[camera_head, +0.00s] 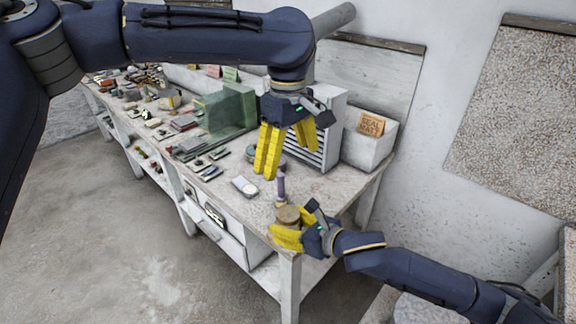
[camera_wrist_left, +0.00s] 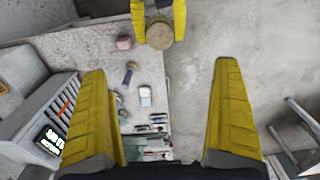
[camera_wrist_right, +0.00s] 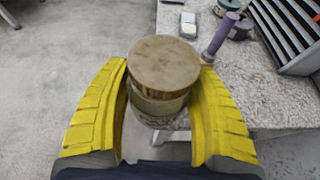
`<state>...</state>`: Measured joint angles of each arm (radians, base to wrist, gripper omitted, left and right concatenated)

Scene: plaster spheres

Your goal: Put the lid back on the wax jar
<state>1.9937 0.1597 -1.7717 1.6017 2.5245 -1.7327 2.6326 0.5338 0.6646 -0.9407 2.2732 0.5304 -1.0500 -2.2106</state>
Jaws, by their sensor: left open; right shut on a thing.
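A squat round jar (camera_wrist_right: 158,106) with a tan-brown disc-shaped top (camera_wrist_right: 163,62), which looks like its lid, is between the fingers of my right gripper (camera_wrist_right: 163,72). The disc sits over the jar body; I cannot tell whether it is fully seated, or whether the fingers press on disc or body. The brown top also shows in the head view (camera_head: 289,214), at the table's near corner, and in the left wrist view (camera_wrist_left: 160,36), by the table edge. My left gripper (camera_head: 291,160) is open and empty, pointing down above the table, higher than the jar.
A grey drawer cabinet (camera_head: 318,135) and a white box with an orange label (camera_head: 368,145) stand at the back. Small items crowd the table's far left part.

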